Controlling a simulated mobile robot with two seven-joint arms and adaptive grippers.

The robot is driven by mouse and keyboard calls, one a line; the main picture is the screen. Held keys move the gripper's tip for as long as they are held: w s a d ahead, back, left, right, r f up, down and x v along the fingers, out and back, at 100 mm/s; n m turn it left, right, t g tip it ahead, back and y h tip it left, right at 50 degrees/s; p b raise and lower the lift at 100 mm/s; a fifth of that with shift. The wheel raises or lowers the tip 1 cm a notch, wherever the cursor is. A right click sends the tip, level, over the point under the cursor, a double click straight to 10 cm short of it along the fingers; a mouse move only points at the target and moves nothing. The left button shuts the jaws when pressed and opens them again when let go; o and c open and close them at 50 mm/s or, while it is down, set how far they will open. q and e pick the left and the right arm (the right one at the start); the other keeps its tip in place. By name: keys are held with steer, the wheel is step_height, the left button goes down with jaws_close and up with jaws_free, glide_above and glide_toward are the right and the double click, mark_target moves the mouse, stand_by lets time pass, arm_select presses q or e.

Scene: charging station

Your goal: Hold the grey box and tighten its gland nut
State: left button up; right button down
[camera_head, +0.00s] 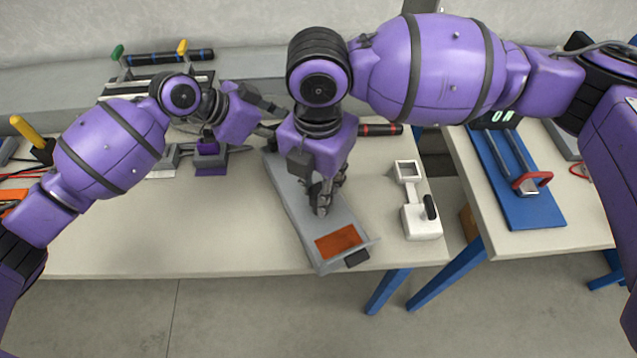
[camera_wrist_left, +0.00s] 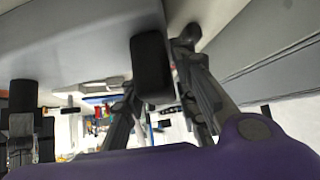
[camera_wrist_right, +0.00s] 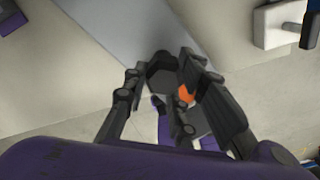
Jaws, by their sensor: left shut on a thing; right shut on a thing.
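The long grey box (camera_head: 291,201) lies at a slant on the table, with an orange panel (camera_head: 337,243) at its near end. My right gripper (camera_head: 322,197) points down over its middle. In the right wrist view its fingers (camera_wrist_right: 163,78) are shut on a dark faceted part that looks like the gland nut (camera_wrist_right: 160,68). My left gripper (camera_wrist_left: 160,90) is at the far end of the box, its fingers mostly hidden in the head view. In the left wrist view they are shut around a black block-like grip (camera_wrist_left: 151,62) beside the box's grey surface (camera_wrist_left: 70,45).
A white device (camera_head: 421,222) stands right of the box. A dark rod with a red band (camera_head: 380,129) lies behind it. A purple-based fixture (camera_head: 210,158) is at the left. A second table holds a blue board (camera_head: 530,207) with a red handle. The table's front left is clear.

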steer(key=m, duration=0.5)
steer(key=shift+w+d, duration=0.1)
steer(key=shift+w, duration=0.2)
steer(key=m, duration=0.6)
steer(key=shift+w+d, duration=0.1)
steer(key=shift+d, duration=0.1)
steer(key=shift+r, duration=0.1)
steer(key=c, duration=1.7)
jaws_free()
steer(key=shift+o, duration=0.7)
step_height(320, 180, up, 12)
